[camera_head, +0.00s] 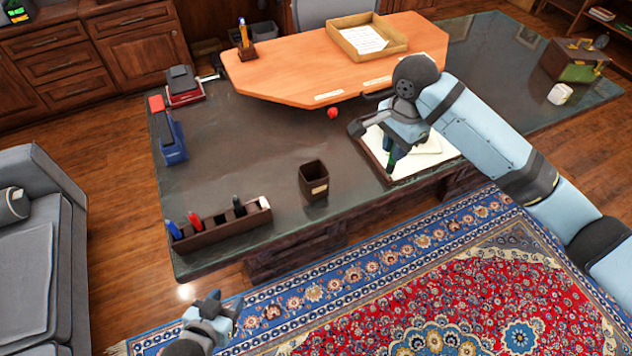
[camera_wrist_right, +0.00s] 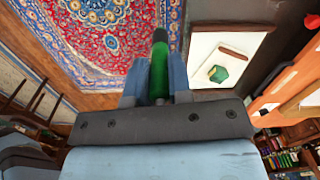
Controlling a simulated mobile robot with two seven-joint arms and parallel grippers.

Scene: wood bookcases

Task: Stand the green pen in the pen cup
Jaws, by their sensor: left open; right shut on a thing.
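The green pen (camera_head: 390,163) is held in my right gripper (camera_head: 393,150), above the paper pad at the desk's front. In the right wrist view the pen (camera_wrist_right: 159,70) stands between the two fingers of the gripper (camera_wrist_right: 158,88), with its dark end pointing away from the palm. The pen cup (camera_head: 314,182), a dark brown square cup with a small label, stands upright on the desk, left of the right gripper and apart from it. It looks empty. My left gripper (camera_head: 217,307) is open and empty, low in front of the desk over the rug.
A divided organizer (camera_head: 222,230) with several pens stands at the desk's front left. A blue stapler (camera_head: 173,140) and a red ball (camera_head: 333,113) lie on the desk. The white pad (camera_wrist_right: 226,55) carries a green block. Bare desk surrounds the cup.

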